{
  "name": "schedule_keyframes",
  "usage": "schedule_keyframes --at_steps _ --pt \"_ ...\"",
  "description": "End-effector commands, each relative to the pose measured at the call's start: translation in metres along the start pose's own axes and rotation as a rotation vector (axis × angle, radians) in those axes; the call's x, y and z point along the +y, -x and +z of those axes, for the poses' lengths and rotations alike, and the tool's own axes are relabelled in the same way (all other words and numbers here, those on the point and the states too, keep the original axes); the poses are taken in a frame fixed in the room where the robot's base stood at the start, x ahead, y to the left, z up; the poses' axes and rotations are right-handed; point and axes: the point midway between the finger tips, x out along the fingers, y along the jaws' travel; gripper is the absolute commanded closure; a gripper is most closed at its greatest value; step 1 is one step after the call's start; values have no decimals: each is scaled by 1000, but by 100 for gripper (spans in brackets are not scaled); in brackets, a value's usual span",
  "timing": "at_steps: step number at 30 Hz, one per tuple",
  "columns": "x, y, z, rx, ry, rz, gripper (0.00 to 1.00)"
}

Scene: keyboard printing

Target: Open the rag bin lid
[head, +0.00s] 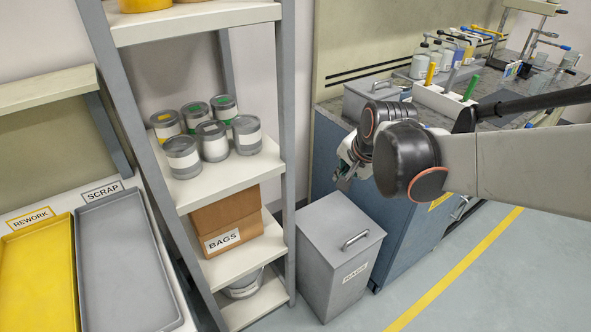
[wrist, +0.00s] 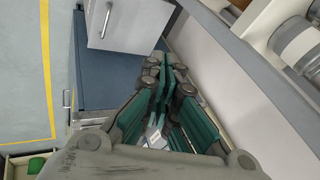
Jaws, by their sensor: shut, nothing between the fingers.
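The rag bin (head: 327,265) is a grey box on the floor with a RAGS label on its front. Its lid (head: 335,222) is down and has a metal bar handle (head: 355,240) near the front right. The lid also shows at the top of the wrist view (wrist: 135,20), with its handle (wrist: 107,20). My gripper (head: 345,182) is above and behind the bin, apart from the lid. In the wrist view my gripper (wrist: 168,85) is shut and empty, with green finger pads. The bin's far side is out of sight in the head view.
A shelf rack (head: 290,120) with cans and a BAGS box (head: 225,222) stands close left of the bin. A blue cabinet (head: 400,235) stands close on the right. The floor (head: 330,322) in front is clear.

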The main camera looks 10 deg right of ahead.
Motion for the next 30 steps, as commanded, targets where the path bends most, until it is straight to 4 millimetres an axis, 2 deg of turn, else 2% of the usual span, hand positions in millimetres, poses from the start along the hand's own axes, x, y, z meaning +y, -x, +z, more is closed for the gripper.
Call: schedule_keyframes --at_steps 1,8,14,21,27,30 --pt "2 -16 -11 -5 -75 14 100" --pt "20 -80 -51 -28 -451 73 100" --pt "49 -141 -80 -38 -777 127 100" --pt "99 -217 -108 -38 -1166 194 100" --pt "152 -279 -120 -29 -1484 252 100" --pt "176 -304 -122 -22 -1615 278 100"
